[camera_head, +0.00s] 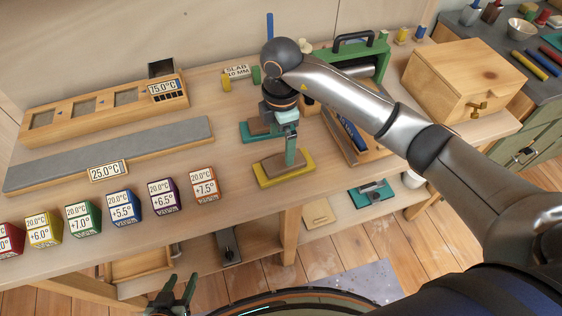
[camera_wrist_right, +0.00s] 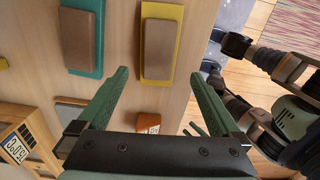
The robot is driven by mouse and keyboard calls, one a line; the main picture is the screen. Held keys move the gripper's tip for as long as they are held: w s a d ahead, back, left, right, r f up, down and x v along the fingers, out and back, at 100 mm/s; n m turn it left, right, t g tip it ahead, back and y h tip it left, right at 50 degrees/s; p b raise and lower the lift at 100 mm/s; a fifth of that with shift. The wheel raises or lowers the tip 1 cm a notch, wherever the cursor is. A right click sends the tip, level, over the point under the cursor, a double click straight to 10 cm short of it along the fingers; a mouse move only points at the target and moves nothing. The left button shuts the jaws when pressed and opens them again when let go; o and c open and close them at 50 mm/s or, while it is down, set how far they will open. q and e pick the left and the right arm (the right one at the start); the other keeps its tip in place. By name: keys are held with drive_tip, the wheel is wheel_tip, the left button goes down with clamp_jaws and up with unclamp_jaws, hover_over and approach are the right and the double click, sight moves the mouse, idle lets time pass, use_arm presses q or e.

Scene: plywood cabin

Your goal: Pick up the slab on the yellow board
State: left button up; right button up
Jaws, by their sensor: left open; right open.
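The brown slab (camera_head: 275,168) lies on the yellow board (camera_head: 265,182) near the front edge of the bench. In the right wrist view the slab (camera_wrist_right: 158,50) lies lengthwise on the yellow board (camera_wrist_right: 179,30), ahead of my fingertips. My right gripper (camera_head: 291,160) points down over the board and hides part of the slab in the head view. In the right wrist view its green fingers (camera_wrist_right: 160,76) are open, spread wider than the slab, with nothing between them. My left gripper (camera_head: 173,296) is open and empty, low in front of the bench.
A teal board (camera_wrist_right: 99,60) with another brown slab (camera_wrist_right: 83,42) lies beside the yellow one. Several numbered cubes (camera_head: 122,206) line the front edge at left. A grey strip (camera_head: 110,155) lies behind them. A wooden box (camera_head: 462,80) stands at right.

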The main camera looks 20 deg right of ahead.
hover_over(284, 164)
drive_tip(key=f, duration=0.4)
drive_tip(key=shift+s+a+f, duration=0.1)
drive_tip(key=shift+a+f, duration=0.05)
drive_tip(key=shift+a, duration=0.2)
drive_tip(key=f, duration=0.5)
drive_tip(key=shift+d+p, duration=0.3)
drive_tip(key=shift+d, duration=0.1)
drive_tip(key=shift+w, duration=0.2)
drive_tip(key=c, duration=1.5)
